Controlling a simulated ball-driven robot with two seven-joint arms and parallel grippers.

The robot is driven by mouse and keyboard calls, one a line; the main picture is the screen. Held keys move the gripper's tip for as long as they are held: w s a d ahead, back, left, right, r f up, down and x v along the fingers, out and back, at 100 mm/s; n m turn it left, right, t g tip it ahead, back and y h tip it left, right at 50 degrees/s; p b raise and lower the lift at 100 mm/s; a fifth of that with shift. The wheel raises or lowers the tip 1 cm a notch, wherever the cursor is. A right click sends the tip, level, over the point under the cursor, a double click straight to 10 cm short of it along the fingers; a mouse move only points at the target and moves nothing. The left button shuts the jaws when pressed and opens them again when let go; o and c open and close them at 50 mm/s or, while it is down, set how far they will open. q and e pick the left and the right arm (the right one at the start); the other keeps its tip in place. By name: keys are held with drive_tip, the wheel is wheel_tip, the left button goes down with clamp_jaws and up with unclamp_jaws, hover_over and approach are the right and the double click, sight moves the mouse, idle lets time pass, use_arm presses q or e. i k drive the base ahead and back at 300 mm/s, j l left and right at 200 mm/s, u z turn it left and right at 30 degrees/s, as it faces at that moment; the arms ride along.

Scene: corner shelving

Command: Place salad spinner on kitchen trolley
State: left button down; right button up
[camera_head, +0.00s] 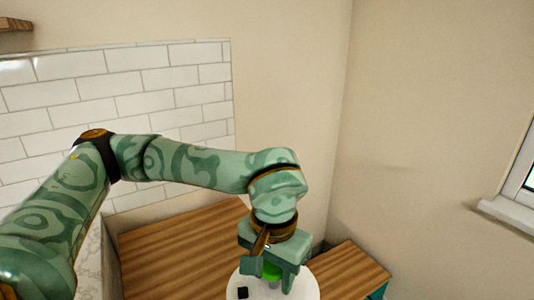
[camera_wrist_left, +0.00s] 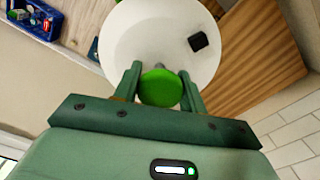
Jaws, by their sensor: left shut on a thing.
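The salad spinner shows as a round white lid (camera_head: 238,290) with a green knob and a small black button. It also shows in the left wrist view (camera_wrist_left: 130,45); its lower part is hidden. My left gripper (camera_head: 272,276) points down at the lid's middle. In the left wrist view its two fingers (camera_wrist_left: 160,82) are shut on the green knob, one on each side. A small wooden top with a teal side (camera_head: 348,272), possibly the kitchen trolley, stands right of the lid. My right gripper is not in view.
A bare wooden worktop (camera_head: 180,245) lies left of and behind the lid, below a white tiled wall (camera_head: 130,95). A plain wall and window sill (camera_head: 505,215) are at the right. In the left wrist view, a blue crate with small items (camera_wrist_left: 35,18) sits at top left.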

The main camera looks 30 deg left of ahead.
sight(207, 267)
drive_tip(key=i+j+u, duration=0.2)
drive_tip(key=i+u, duration=0.25)
drive_tip(key=i+j+u, duration=0.1)
drive_tip(key=u, duration=0.3)
drive_tip(key=i+l+u, duration=0.1)
drive_tip(key=i+u, duration=0.35)
